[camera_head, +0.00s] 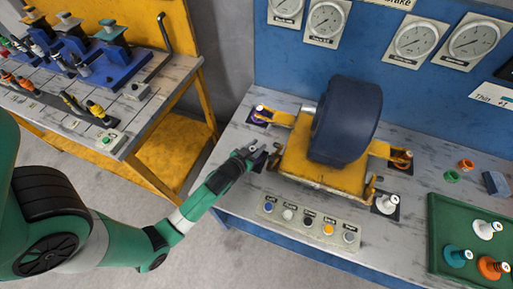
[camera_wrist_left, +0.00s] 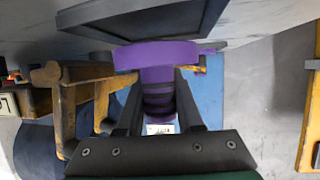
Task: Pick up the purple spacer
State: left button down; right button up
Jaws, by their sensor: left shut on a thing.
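My left gripper (camera_head: 257,154) is at the left front corner of the yellow fixture. In the left wrist view its dark fingers close on the purple spacer (camera_wrist_left: 157,53), one finger on each side of the ringed barrel. The spacer's wide purple flange faces a dark square pad (camera_wrist_left: 205,15). I cannot tell whether the flange touches the pad. In the head view the held spacer is hidden or too small to make out. Another purple piece (camera_head: 258,119) with a pale top sits at the fixture's back left corner. My right gripper is not in view.
The yellow fixture (camera_head: 297,166) carries a large dark blue cylinder (camera_head: 346,120). A button panel (camera_head: 308,222) lies in front. A white spacer (camera_head: 387,203) stands at the right front corner. A green tray (camera_head: 440,215) holds several spacers. Another bench (camera_head: 130,135) is at left.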

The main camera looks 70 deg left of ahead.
aim_at(259, 160)
pick_arm(q)
jog(key=d+r, duration=0.1)
jog(key=r, duration=0.1)
jog(key=d+r+p, duration=0.1)
jog(key=d+r, duration=0.1)
jog(key=s+d+r+p, duration=0.1)
jog(key=r, duration=0.1)
jog(key=shift+d+r, duration=0.2)
jog(key=shift+r, duration=0.2)
jog(key=s+d+r+p, duration=0.2)
jog(key=d+r+p, duration=0.2)
jog(key=d, duration=0.5)
jog(key=shift+s+r, duration=0.15)
jog(key=shift+s, duration=0.15)
